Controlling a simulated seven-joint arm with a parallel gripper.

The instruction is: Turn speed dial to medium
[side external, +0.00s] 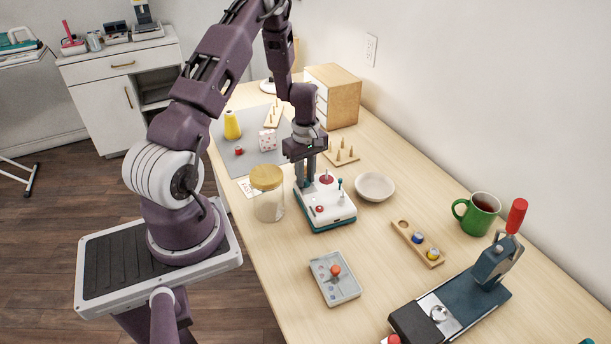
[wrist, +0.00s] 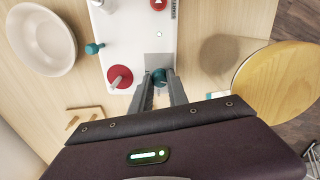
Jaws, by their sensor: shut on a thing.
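A white machine with a teal base (side external: 337,214) stands on the table; its white top (wrist: 128,25) also shows in the wrist view. My gripper (side external: 306,183) points down at its back left corner. In the wrist view, my gripper's fingers (wrist: 158,84) are shut on a small teal knob (wrist: 158,74), probably the speed dial, beside a grey plate. The fingers partly hide the knob, and I cannot read its setting. A red knob (wrist: 120,76) and a teal lever (wrist: 94,48) are on the same top, apart from the fingers.
A jar with a wooden lid (side external: 267,178) stands close left of the machine. A white bowl (side external: 375,186) is close on its right. A grey tray with a red knob (side external: 334,278) and a wooden holder with spools (side external: 418,243) lie in front. A peg board (side external: 342,153) is behind.

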